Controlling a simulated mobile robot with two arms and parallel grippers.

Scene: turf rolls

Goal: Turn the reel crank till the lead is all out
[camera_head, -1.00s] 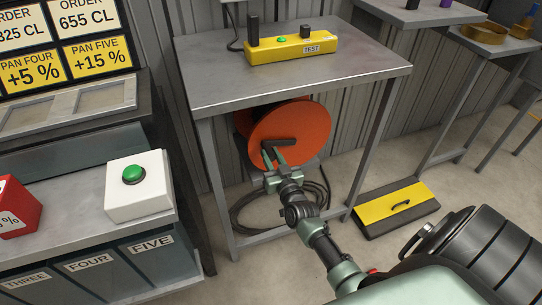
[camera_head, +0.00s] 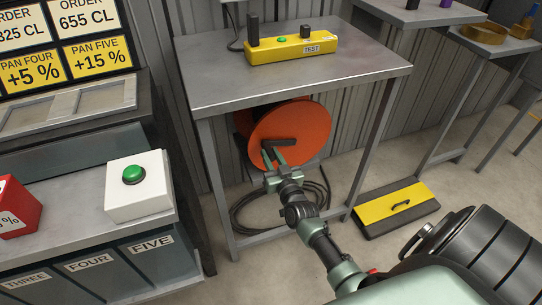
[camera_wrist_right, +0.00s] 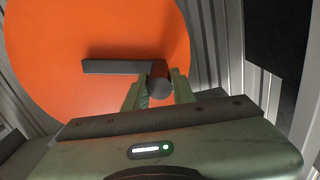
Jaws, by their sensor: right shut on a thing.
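The orange reel (camera_head: 305,128) stands under the grey table, and its round face also fills much of the right wrist view (camera_wrist_right: 60,85). A dark crank arm (camera_head: 284,142) crosses the reel face. In the right wrist view the crank arm (camera_wrist_right: 110,67) runs left from a dark round handle (camera_wrist_right: 160,85). My right gripper (camera_head: 273,166) is shut on that handle, with one green finger on each side of it in the wrist view (camera_wrist_right: 159,92). The dark lead (camera_head: 250,212) lies in loose coils on the floor below the reel. My left gripper is not in view.
The grey table (camera_head: 350,75) over the reel carries a yellow TEST box (camera_head: 290,48). Its legs stand close around my right arm. A white box with a green button (camera_head: 138,187) sits on the left counter.

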